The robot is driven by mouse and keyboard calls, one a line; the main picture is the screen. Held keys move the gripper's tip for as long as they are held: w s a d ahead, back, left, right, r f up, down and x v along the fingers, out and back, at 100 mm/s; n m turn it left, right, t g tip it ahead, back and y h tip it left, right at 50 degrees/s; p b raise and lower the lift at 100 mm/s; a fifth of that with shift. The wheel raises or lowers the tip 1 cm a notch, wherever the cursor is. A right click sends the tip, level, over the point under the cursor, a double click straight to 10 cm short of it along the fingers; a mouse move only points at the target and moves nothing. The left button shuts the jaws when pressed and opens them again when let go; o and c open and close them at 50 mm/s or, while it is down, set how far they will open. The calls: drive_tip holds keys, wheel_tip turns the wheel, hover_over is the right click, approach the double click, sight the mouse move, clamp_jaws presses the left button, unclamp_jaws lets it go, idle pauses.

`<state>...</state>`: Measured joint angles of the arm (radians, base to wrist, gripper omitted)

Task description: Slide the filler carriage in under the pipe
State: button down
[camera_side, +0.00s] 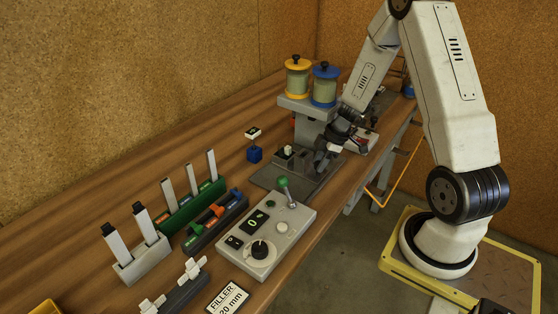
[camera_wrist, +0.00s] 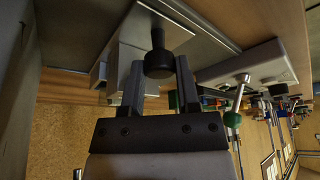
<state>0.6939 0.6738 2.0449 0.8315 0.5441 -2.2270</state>
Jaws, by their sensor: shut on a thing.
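The filler station is a grey stand (camera_side: 312,112) carrying a yellow-capped jar (camera_side: 297,78) and a blue-capped jar (camera_side: 325,86), above a dark grey base plate (camera_side: 268,178). My gripper (camera_side: 321,160) is low over this plate, in front of the stand. In the wrist view my gripper (camera_wrist: 159,72) has its two fingers on either side of a black knob (camera_wrist: 158,58) and is shut on it. A grey block (camera_wrist: 127,42) lies just beyond the knob and seems to be the carriage; how they join is unclear. I cannot make out the pipe.
A grey control box (camera_side: 262,238) with a green-knobbed lever (camera_side: 283,185) stands nearer the side camera.

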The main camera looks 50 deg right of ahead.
drive_tip(key=d, duration=0.5)
drive_tip(key=c, duration=0.6)
unclamp_jaws()
drive_tip(key=shift+r, duration=0.1)
drive_tip(key=shift+v, duration=0.8)
drive_tip(key=shift+s+d+r, duration=0.5)
drive_tip(key=shift+r, duration=0.1)
drive_tip(key=s+d, duration=0.7)
drive_tip(key=s, duration=0.1)
drive_tip(key=shift+d, duration=0.35)
